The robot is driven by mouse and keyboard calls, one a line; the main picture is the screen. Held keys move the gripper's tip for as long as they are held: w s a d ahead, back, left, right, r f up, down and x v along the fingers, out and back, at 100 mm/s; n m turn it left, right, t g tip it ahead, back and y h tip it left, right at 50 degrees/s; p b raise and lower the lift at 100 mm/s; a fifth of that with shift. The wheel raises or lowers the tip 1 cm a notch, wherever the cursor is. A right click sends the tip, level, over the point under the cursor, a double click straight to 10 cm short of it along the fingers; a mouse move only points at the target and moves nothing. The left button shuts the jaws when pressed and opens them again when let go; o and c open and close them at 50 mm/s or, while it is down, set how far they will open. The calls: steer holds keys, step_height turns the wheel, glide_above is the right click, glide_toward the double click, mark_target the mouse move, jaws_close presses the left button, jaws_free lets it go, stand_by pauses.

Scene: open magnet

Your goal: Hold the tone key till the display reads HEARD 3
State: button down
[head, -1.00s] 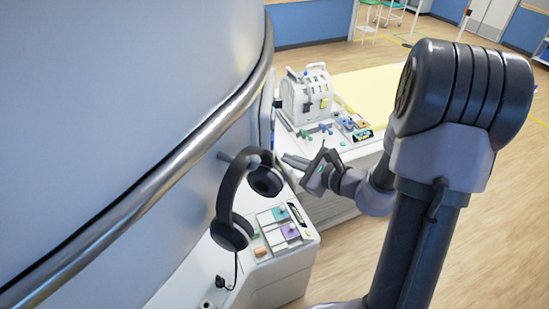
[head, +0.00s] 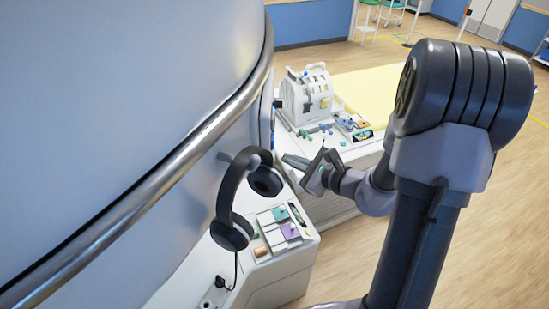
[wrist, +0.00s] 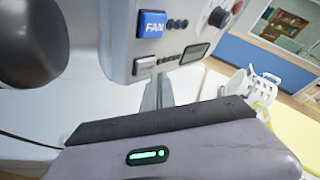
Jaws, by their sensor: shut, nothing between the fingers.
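My gripper (head: 286,159) is shut and empty, pointing left toward the side of the big pale machine. In the wrist view its fingers (wrist: 158,92) point up at a grey-white panel (wrist: 118,65), their tips close under its lower edge; I cannot tell whether they touch it. The panel bears a blue key marked FAN (wrist: 151,24), a small pale key (wrist: 145,66) below it, and a small dark-framed display (wrist: 195,53) whose text I cannot read. No key legibly marked as the tone key shows. In the head view the panel is almost edge-on.
A curved metal rail (head: 200,133) runs round the machine. A white device (head: 307,97) stands behind my gripper, near a yellow-topped bed (head: 375,92). Open floor lies at right.

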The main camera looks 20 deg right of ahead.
steer(key=shift+a, duration=0.1)
steer(key=shift+w+a+b, duration=0.15)
steer(key=shift+a+b, duration=0.2)
steer(key=shift+w+a, duration=0.2)
steer(key=shift+a, duration=0.2)
stand_by(2.6)
steer(key=shift+b, duration=0.3)
steer(key=shift+s+d, duration=0.35)
steer(key=shift+d, duration=0.45)
steer(key=d, duration=0.1)
steer(key=s+d, duration=0.1)
steer(key=d, duration=0.1)
steer(key=s+d+b, duration=0.1)
steer(key=shift+d, duration=0.3)
